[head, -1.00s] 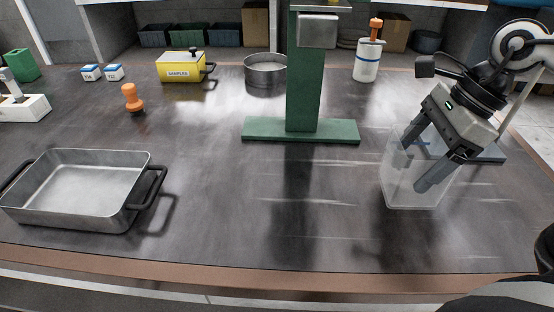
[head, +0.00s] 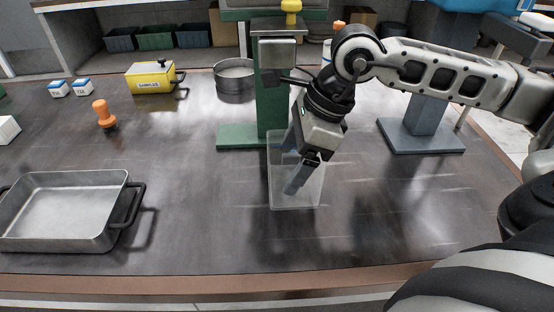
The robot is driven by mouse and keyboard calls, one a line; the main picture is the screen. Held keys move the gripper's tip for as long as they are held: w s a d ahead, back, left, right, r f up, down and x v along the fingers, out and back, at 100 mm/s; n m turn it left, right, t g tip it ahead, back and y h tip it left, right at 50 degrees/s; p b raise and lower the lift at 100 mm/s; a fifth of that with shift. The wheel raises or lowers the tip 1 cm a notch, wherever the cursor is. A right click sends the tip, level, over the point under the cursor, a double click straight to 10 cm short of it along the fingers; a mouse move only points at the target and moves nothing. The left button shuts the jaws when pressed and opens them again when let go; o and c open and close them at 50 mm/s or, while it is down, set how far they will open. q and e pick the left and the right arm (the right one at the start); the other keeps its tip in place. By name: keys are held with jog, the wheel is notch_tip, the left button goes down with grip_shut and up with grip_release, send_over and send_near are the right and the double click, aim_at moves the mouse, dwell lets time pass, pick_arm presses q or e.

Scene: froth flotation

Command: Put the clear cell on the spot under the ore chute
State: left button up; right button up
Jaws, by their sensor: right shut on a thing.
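The clear cell (head: 310,192) is a see-through open box in the middle of the head view. My right gripper (head: 292,160) is shut on its wall, with one finger inside or across it. The cell is upright, just in front of the green stand's base (head: 235,136); I cannot tell whether it touches the table. The ore chute seems to be the grey box (head: 277,54) on the green column (head: 272,105), above and behind the cell. No marked spot shows clearly under it. My left gripper is out of view.
A metal pan (head: 65,205) with black handles is at front left. An orange stamp-like knob (head: 104,115), a yellow SAMPLES box (head: 152,78) and a round sieve (head: 235,78) stand farther back. A blue-grey stand (head: 424,125) is right of the cell. The front middle table is clear.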

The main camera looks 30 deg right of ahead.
aim_at(273, 157)
jog(key=a, duration=0.1)
jog(key=w+a, duration=0.1)
jog(key=shift+w+a+r+p, duration=0.15)
jog(key=shift+w+a+p, duration=0.15)
jog(key=shift+a, duration=0.05)
jog(key=shift+s+d+f, duration=0.1)
jog(key=shift+d+f, duration=0.1)
jog(key=shift+f, duration=0.7)
